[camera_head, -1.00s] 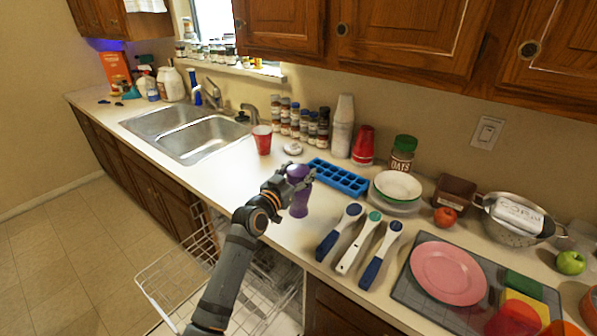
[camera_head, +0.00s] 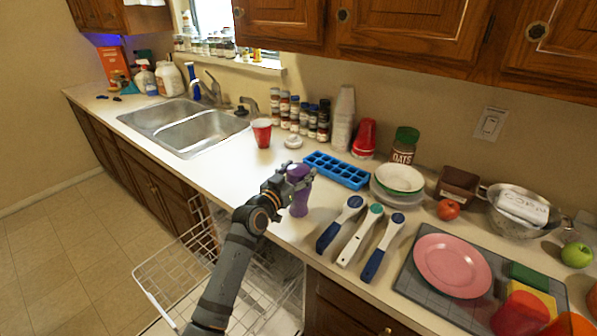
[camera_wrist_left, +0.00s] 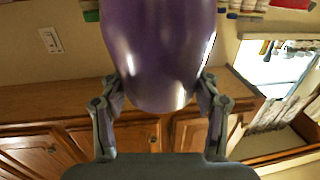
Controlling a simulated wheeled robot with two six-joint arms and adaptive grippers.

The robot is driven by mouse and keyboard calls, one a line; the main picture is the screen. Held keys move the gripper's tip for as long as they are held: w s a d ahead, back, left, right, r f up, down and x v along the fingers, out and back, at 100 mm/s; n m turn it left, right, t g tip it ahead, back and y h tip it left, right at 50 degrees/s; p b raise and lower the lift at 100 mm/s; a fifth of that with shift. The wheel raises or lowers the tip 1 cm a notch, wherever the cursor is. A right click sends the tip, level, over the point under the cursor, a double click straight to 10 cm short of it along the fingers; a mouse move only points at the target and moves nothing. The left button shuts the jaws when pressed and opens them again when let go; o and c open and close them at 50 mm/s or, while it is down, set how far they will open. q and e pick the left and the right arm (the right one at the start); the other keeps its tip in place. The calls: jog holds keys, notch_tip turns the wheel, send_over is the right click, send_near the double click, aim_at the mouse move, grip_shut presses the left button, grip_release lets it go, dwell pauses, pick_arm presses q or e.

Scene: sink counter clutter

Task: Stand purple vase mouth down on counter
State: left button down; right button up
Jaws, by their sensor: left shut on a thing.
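The purple vase (camera_head: 299,203) is near the front edge of the counter (camera_head: 222,172), right of the red cup and in front of the blue ice tray. It looks vertical. I cannot tell whether its lower end touches the counter. My left gripper (camera_head: 301,181) is shut on the upper part of the vase. The left wrist view, which is upside down, shows the vase (camera_wrist_left: 160,45) between the two fingers (camera_wrist_left: 160,88). Its upper end looks smooth and rounded there, with no opening visible. Its lower end is out of that view. My right gripper is not in view.
A red cup (camera_head: 262,133) and the blue ice tray (camera_head: 336,171) stand behind the vase. Several blue and white-handled utensils (camera_head: 360,236) lie to its right. An open dishwasher rack (camera_head: 170,268) is below the counter edge. Counter left of the vase is clear up to the sink (camera_head: 190,128).

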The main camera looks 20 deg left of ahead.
pick_arm(q)
jog(key=shift+f+b, duration=0.4)
jog(key=shift+f, duration=0.05)
jog(key=shift+c, duration=1.2)
grip_release()
jog(key=shift+s+f, duration=0.1)
jog(key=shift+s, duration=0.1)
jog(key=v, duration=1.1)
jog(key=shift+s, duration=0.35)
jog(key=shift+a, duration=0.1)
